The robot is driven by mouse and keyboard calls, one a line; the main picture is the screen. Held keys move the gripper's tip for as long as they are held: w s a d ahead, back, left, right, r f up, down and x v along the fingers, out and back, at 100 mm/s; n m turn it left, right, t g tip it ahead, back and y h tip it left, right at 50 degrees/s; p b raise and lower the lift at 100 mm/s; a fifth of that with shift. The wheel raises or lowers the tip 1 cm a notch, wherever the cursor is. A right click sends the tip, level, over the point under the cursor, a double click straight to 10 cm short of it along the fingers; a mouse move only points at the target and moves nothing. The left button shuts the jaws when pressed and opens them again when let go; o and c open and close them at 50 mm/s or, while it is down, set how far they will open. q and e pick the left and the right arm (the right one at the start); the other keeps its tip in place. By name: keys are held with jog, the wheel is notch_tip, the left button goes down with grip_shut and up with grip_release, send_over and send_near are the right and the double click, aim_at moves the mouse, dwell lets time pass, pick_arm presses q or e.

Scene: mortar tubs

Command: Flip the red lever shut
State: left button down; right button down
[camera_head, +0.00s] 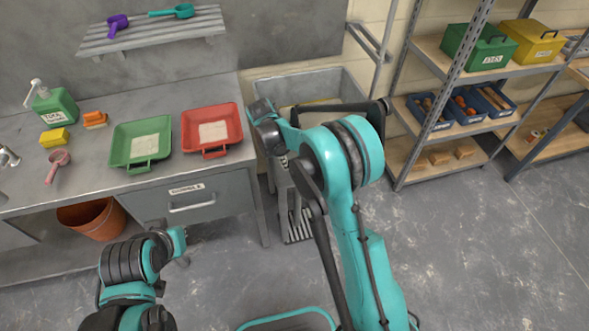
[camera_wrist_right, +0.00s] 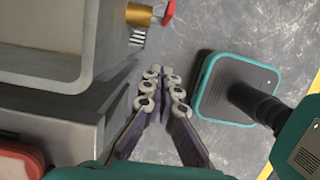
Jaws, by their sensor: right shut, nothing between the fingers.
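The red lever (camera_wrist_right: 169,13) shows at the top of the right wrist view, beside the end of a brass fitting (camera_wrist_right: 139,14) on the trough's side. It stands apart from the fingers. In the head view my right arm hides that area, and I cannot make out the lever. My right gripper (camera_wrist_right: 163,84) is in the middle of the right wrist view, below the lever in the picture. Its fingertips are together with nothing between them, over the floor beside the bench. My left arm shows at the lower left of the head view, but its fingers do not show.
The grey trough (camera_head: 354,88) stands right of the bench (camera_head: 90,183). A green tray (camera_head: 120,157) and a red tray (camera_head: 239,112) sit on the bench. Shelves (camera_head: 398,148) with boxes stand at the right. A floor grate (camera_wrist_right: 137,37) lies below the brass fitting. Floor at right is open.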

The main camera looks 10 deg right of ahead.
jog(key=d+f+b, duration=0.3)
jog(key=d+f, duration=0.3)
jog(key=f, duration=0.3)
jog(key=shift+b, duration=0.4)
jog(key=shift+w+d+r, duration=0.1)
jog(key=shift+w+d, duration=0.05)
jog(key=shift+d, duration=0.05)
